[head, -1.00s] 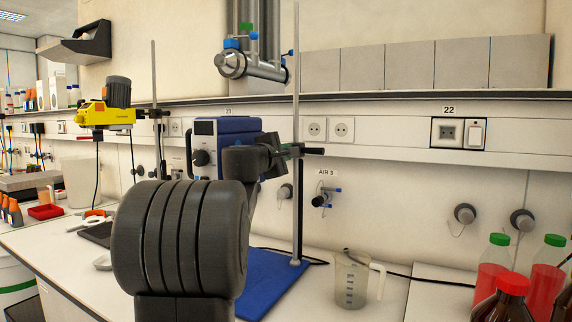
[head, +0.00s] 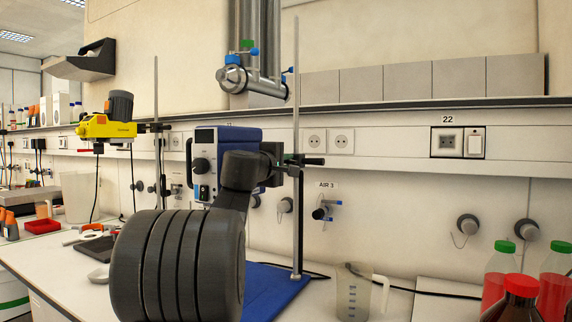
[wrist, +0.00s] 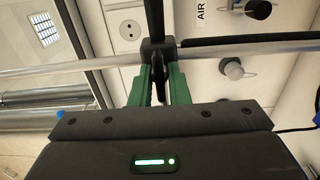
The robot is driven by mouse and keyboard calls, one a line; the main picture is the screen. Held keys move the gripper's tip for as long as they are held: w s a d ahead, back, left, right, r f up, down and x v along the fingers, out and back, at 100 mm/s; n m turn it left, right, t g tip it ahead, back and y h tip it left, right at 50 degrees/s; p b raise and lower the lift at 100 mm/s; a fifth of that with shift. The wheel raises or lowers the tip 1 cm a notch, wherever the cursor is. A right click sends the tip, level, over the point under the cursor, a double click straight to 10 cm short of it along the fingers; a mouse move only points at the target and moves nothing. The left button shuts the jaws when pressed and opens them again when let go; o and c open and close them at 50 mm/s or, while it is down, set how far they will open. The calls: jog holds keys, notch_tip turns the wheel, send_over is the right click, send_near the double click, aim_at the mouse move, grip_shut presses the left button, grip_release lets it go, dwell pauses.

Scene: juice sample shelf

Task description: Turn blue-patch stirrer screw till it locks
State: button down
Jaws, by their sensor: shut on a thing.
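The blue stirrer (head: 240,136), with a grey front panel and black knob, hangs on an upright metal rod (head: 297,215) by a black clamp (head: 312,161). My gripper (head: 289,158) is at this clamp, mostly hidden behind my dark arm in the head view. In the wrist view, the green fingers of my gripper (wrist: 158,84) are closed around a dark screw part between them, just below the clamp block (wrist: 157,48) on the rod. The screw's shape and turn angle are mostly hidden by the fingers.
A yellow stirrer (head: 108,125) hangs on another rod at left. A blue stand base (head: 275,287) lies below the rod. A clear beaker (head: 353,292) and red-filled bottles (head: 553,285) stand to the right. A metal pipe with blue valves (head: 238,78) is above.

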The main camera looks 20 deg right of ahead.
jog(key=c, duration=1.4)
grip_release()
jog(key=shift+s, duration=0.1)
jog(key=b+v, duration=0.1)
jog(key=v, duration=1.2)
jog(key=shift+s+a+b, duration=0.15)
jog(key=shift+a+b, duration=0.15)
jog(key=p+x, duration=0.1)
jog(key=x, duration=1.3)
jog(key=shift+s+p, duration=0.1)
jog(key=shift+p, duration=0.2)
